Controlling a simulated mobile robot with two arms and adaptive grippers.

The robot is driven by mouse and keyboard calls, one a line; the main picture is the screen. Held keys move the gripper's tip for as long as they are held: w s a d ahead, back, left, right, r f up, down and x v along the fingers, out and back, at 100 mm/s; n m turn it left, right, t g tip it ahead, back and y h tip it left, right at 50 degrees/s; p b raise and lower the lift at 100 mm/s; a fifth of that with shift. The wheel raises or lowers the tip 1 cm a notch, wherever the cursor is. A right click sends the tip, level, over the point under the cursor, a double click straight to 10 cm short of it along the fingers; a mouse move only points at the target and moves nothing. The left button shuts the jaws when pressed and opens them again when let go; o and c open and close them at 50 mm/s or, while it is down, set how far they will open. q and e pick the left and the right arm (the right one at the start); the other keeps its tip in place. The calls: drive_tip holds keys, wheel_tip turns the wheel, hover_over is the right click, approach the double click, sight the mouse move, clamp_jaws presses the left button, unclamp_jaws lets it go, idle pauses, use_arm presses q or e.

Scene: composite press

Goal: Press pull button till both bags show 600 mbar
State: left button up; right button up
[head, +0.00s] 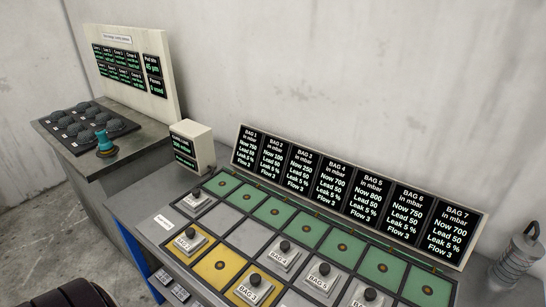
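The bag display board (356,197) stands at the back of the bench. It seems to read Now 750 for bag 1, 100 for bag 2, 250 for bag 3, 700 for bag 4, 800 for bag 5, 750 for bag 6 and 700 for bag 7. Black-knobbed units labelled BAG 2 (186,243) and BAG 3 (252,291) sit on yellow tiles. Two small buttons (163,277) (180,293) are on the front edge; their labels are unreadable, so I cannot tell which is the pull button. Neither gripper shows.
A small display box (191,146) stands left of the board. A side bench (60,130) holds a dark knob block (88,126), a teal-handled lever (105,145) and another display board (130,75). A metal cylinder (518,255) stands at right. A dark part of mine fills the lower left corner.

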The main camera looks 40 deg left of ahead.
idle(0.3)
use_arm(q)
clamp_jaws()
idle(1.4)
